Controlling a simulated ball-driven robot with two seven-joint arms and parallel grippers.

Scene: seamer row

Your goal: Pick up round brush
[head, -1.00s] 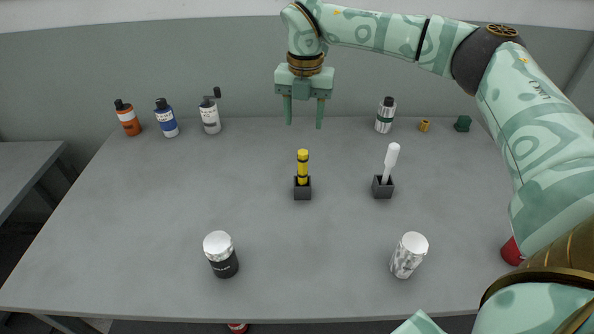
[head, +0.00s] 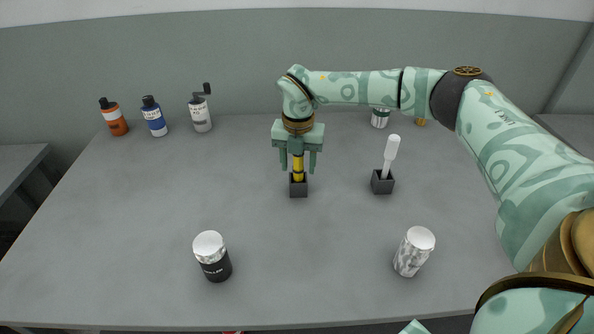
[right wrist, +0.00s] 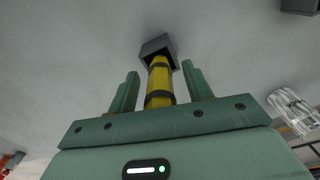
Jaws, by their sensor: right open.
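A yellow stick with black bands (head: 298,168) stands upright in a small dark grey holder (head: 298,189) mid-table; I cannot tell for sure that it is the round brush. My right gripper (head: 298,166) is over it, open, one finger on each side of the stick. In the right wrist view the yellow stick (right wrist: 160,82) runs between the spread fingers (right wrist: 159,76), with gaps on both sides, down into the holder (right wrist: 157,46). A white paddle-like tool (head: 391,150) leans in a second grey holder (head: 382,185) to the right. My left gripper is out of view.
At the back left stand an orange bottle (head: 114,118), a blue bottle (head: 154,117) and a white canister with a black crank (head: 200,112). A black jar with silver lid (head: 212,257) and a silver can (head: 413,252) stand in front. The grey table (head: 300,270) is clear between them.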

